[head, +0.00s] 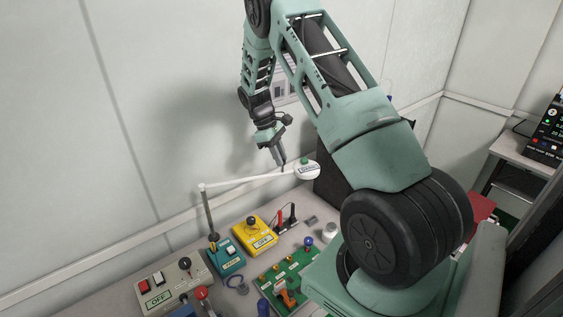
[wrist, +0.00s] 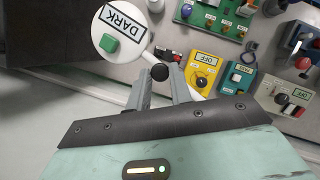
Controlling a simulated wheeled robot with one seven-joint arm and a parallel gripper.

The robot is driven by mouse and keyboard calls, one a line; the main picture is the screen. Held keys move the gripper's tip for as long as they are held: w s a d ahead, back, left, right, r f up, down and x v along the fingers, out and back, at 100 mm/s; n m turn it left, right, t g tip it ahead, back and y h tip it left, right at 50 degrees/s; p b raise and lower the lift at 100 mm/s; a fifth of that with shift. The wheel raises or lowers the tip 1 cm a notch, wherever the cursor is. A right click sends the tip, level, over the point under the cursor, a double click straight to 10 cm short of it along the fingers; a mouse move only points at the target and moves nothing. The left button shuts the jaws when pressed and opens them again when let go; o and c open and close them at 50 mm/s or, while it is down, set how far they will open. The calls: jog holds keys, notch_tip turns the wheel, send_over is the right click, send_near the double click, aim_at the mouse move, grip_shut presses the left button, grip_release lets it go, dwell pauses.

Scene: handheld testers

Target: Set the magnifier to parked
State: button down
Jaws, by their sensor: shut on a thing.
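The magnifier has a round white head (head: 307,172) with a green button and a label, on a thin white arm (head: 240,182) from a grey post (head: 208,212). In the wrist view its head (wrist: 112,58) shows the label DARK. My gripper (head: 282,164) is at the magnifier arm, close beside the head. In the wrist view my gripper (wrist: 161,80) is shut on a small black knob (wrist: 160,72), which appears to belong to the magnifier arm. Part of the arm is hidden behind the fingers.
Below the arm on the bench are a yellow box (head: 254,236) marked OFF, a teal box (head: 226,259), a grey switch panel (head: 174,286) and a green board (head: 289,277) with several knobs. A dark box (head: 326,186) stands right of the magnifier head. The wall is close behind.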

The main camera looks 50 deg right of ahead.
jog(key=shift+w+d, duration=0.15)
jog(key=shift+w, duration=0.1)
jog(key=c, duration=1.3)
grip_release()
jog(key=shift+o, duration=0.2)
jog(key=b+v, duration=0.2)
jog(key=v, duration=0.5)
jog(key=shift+r+b, duration=0.25)
jog(key=shift+b, duration=0.15)
